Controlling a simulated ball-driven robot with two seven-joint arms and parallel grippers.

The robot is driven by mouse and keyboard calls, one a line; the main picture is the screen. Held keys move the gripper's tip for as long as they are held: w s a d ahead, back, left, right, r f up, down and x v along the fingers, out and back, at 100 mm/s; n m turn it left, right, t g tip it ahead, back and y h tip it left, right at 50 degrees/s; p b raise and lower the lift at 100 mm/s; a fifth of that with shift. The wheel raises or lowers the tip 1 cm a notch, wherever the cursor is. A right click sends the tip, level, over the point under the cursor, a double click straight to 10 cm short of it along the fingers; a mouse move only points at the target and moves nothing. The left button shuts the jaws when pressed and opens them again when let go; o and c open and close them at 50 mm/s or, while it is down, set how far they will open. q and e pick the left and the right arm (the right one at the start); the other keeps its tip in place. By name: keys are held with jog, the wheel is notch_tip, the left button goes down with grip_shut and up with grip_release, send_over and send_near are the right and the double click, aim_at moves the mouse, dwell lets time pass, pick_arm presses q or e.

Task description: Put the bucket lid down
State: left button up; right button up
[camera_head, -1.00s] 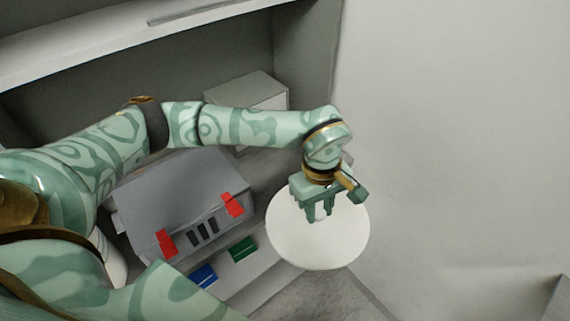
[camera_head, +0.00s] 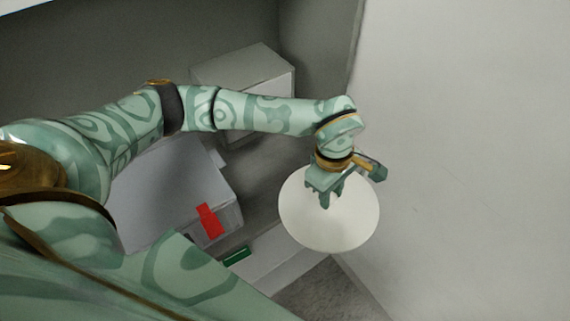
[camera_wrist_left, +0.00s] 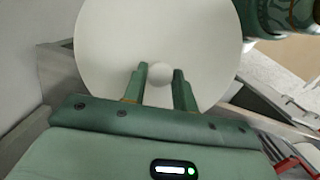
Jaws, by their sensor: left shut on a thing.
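The bucket lid (camera_head: 350,224) is a white round disc with a small knob. My left gripper (camera_head: 326,203) is shut on the knob, and the lid hangs in front of the shelf near the right-hand wall. In the left wrist view the lid (camera_wrist_left: 115,40) fills the upper middle, with the round knob (camera_wrist_left: 159,73) between the fingers of the left gripper (camera_wrist_left: 160,80). My right gripper is not in view.
A grey box with a red latch (camera_head: 209,221) stands on the shelf left of the lid. A pale box (camera_head: 245,85) stands farther back. A green item (camera_head: 237,256) lies at the front. A plain wall (camera_head: 460,150) closes off the right side.

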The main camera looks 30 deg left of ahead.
pick_arm(q)
jog(key=shift+w+a+f, duration=0.15)
jog(key=shift+f, duration=0.55)
jog(key=w+a, duration=0.2)
jog(key=a, duration=0.3)
jog(key=w+a+b, duration=0.1)
jog(key=w+a, duration=0.1)
jog(key=a, duration=0.4)
jog(key=w+a, duration=0.2)
jog(key=a, duration=0.3)
jog(key=shift+a+r, duration=0.1)
jog(key=shift+a, duration=0.25)
notch_tip(320, 180, down, 4)
jog(key=shift+r+b, duration=0.2)
jog(key=shift+b, duration=0.4)
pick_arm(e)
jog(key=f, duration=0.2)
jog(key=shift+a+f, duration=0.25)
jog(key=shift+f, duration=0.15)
pick_arm(q)
jog(key=o, duration=1)
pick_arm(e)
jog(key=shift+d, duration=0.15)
